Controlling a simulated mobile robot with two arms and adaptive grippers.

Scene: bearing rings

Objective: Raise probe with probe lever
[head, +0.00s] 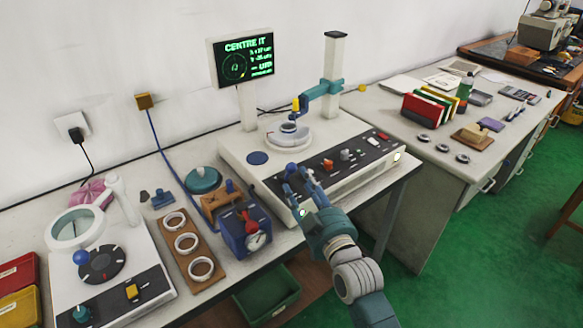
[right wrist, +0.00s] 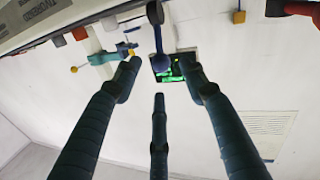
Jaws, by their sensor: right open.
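My right gripper (head: 298,186) is open, its fingers spread at the front left edge of the white measuring machine (head: 345,185). A blue ball-ended lever (head: 291,168) shows by its fingertips; I take it for the probe lever. In the right wrist view a blue lever (right wrist: 160,60) shows between the spread fingers (right wrist: 160,88); I cannot tell whether they touch it. The teal probe arm (head: 318,91) on the column (head: 333,62) reaches over a ring on the round turntable (head: 288,137). The probe tip's contact with the ring is too small to tell. My left gripper is out of view.
A screen (head: 241,57) reads "CENTRE IT". Left of the machine are a blue gauge box (head: 244,226), a wooden board with several rings (head: 190,252) and a magnifier station (head: 100,265). Knobs (head: 328,164) line the machine's front panel. A second bench (head: 440,180) stands right.

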